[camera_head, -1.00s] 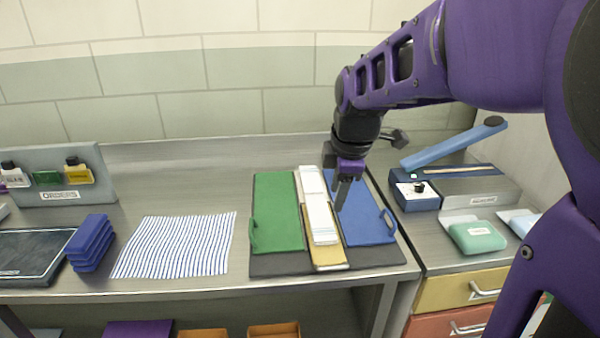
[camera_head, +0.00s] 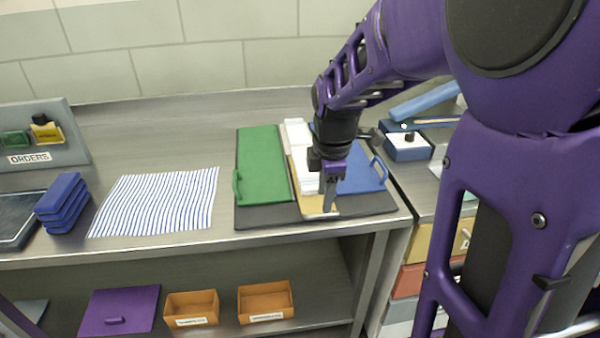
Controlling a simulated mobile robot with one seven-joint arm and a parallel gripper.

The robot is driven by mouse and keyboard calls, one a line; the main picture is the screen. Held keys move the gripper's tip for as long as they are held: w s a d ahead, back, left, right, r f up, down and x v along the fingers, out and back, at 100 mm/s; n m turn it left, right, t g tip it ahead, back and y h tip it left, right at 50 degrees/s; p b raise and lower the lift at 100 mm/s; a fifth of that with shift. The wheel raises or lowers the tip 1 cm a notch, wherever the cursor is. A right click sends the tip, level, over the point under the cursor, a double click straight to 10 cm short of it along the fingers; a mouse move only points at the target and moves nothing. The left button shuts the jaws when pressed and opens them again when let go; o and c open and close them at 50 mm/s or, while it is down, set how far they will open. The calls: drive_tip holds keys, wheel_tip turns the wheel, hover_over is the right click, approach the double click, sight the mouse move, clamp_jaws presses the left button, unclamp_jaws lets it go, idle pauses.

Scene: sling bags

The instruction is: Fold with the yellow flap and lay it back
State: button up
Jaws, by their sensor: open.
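The folding board lies on the steel table, with a dark base (camera_head: 270,217), a green flap (camera_head: 262,168) on the left and a blue flap (camera_head: 358,172) on the right. The yellow flap (camera_head: 316,208) lies flat in the middle, its near end bare. A folded white cloth (camera_head: 298,140) lies in a narrow strip along the middle, over the yellow flap. My gripper (camera_head: 327,206) points down at the near end of the yellow flap, its fingers open. I cannot tell whether the fingers touch the flap. My wrist hides part of the cloth and the blue flap.
A blue-striped cloth (camera_head: 158,202) lies flat left of the board. A stack of blue folded items (camera_head: 62,203) and the ORDERS stand (camera_head: 45,142) are farther left. A blue box (camera_head: 407,146) stands on the right counter. Orange bins (camera_head: 265,302) sit on the shelf below.

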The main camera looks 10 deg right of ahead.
sight(322, 214)
drive_tip(key=f+b, duration=0.1)
drive_tip(key=f, duration=0.1)
drive_tip(key=w+f+b, duration=0.1)
drive_tip(key=f+b, duration=0.1)
drive_tip(key=f, duration=0.1)
clamp_jaws()
idle(1.5)
